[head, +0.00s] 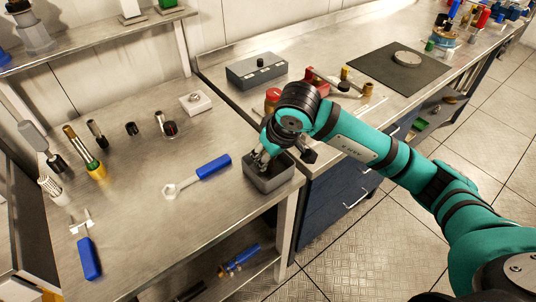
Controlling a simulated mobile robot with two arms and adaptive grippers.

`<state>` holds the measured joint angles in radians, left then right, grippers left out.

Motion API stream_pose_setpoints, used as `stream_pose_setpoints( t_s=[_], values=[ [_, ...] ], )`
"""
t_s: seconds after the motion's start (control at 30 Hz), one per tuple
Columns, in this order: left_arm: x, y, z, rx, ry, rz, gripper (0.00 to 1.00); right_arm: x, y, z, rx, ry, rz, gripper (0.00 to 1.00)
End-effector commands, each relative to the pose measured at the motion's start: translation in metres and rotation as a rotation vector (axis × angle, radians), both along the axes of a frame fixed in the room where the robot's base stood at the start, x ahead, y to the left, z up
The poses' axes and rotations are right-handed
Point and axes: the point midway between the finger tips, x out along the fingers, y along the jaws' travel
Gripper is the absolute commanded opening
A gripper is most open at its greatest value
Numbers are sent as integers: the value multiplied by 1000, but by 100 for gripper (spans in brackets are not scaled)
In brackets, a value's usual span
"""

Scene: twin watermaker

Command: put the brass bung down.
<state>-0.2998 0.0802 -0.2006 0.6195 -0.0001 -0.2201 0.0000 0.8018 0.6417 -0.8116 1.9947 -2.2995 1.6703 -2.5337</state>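My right gripper (262,160) reaches in from the right and points down at a dark grey open-topped block or box (272,184) on the front right corner of the near steel bench. Its fingers are at or just inside the top of this box. The gripper and wrist cover most of the opening, so I cannot see whether the fingers are open or shut. I cannot make out the brass bung there; it may be hidden by the gripper. My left gripper is not in view.
Behind are a grey control box (257,70) and a black mat (399,68). The bench front is mostly clear.

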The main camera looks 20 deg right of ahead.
Motion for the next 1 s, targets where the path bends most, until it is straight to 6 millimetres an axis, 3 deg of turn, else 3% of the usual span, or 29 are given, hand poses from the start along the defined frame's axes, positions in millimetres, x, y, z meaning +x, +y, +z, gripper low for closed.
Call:
stream_pose_setpoints(
  t_s=[0.03,0.07,0.23,0.63,1.0],
  values=[
    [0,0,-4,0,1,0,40,0,0,-3,-1,-1,0,0],
    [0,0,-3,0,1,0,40,0,0,-2,0,-1,0,29],
    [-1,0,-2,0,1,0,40,0,0,-1,0,0,0,50],
    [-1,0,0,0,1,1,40,-1,-1,8,0,-3,1,50],
    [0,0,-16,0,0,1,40,-28,-11,78,0,-9,0,50]
  ],
)
